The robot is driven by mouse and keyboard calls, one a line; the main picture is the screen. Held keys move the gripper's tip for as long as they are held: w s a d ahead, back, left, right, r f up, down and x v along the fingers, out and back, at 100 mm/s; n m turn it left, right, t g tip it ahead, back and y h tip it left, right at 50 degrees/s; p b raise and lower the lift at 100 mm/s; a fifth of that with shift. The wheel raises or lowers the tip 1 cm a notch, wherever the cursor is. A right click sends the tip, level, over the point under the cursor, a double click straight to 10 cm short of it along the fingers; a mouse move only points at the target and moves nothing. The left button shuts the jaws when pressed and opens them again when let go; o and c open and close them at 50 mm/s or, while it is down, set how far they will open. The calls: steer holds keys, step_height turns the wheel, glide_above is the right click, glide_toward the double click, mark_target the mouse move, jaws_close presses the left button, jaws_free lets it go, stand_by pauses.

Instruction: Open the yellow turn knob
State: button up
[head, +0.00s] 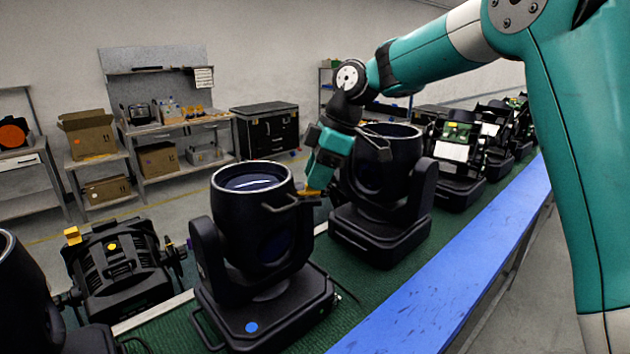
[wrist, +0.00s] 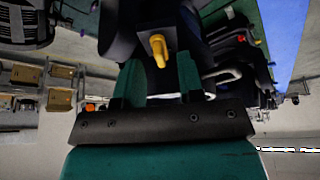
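A yellow turn knob (head: 309,193) sits on the side of a black par can (head: 253,225) that stands upright in its yoke in the head view. In the wrist view the knob (wrist: 158,48) points down the picture from the black housing. My gripper (head: 322,168) reaches down to the knob from above right. In the wrist view its two teal fingers (wrist: 158,66) are apart, one on each side of the knob's lower end in the picture. I see a gap on both sides, and the fingers are not closed on it. The knob's far side is hidden.
A second black can (head: 385,185) stands close behind my gripper. A tipped fixture with a yellow part (head: 72,235) lies at left. More fixtures line the green mat (head: 395,285), with a blue strip (head: 440,300) along it. Shelves and boxes stand at the back.

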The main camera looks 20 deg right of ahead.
steer(key=shift+a+f, duration=0.2)
steer(key=shift+f, duration=0.35)
jaws_close()
